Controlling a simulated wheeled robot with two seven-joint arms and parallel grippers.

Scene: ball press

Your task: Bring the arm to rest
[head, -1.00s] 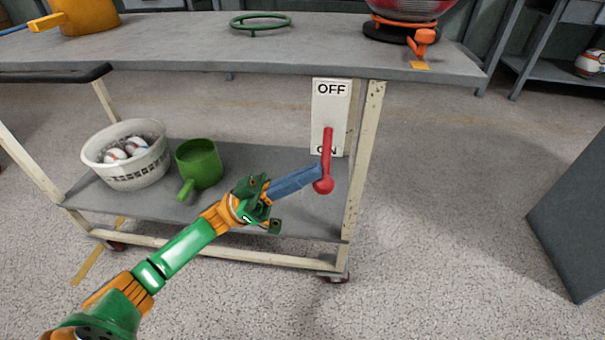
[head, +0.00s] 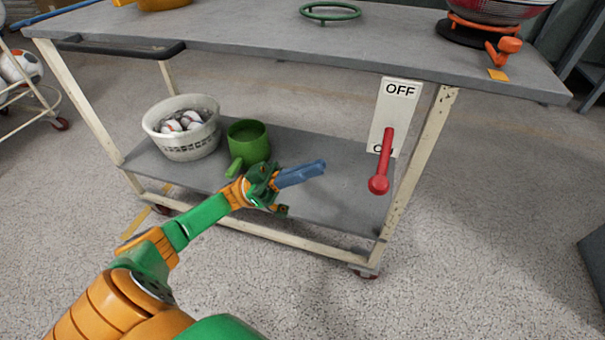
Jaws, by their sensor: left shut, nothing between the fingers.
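My left gripper (head: 312,171) has blue fingers that are shut and empty. It hangs in front of the cart's lower shelf, to the left of the red lever and apart from it. My green and orange left arm comes in from the lower left. The red lever (head: 383,165) points down on the white switch plate (head: 396,105), its knob below the partly covered ON label; the OFF label shows above. My right gripper is not in the view.
The cart's grey top (head: 240,38) carries a green ring (head: 330,13) and a red ball on an orange stand (head: 480,27). The lower shelf (head: 330,205) holds a white basket (head: 183,145) of baseballs and a green mug (head: 248,143).

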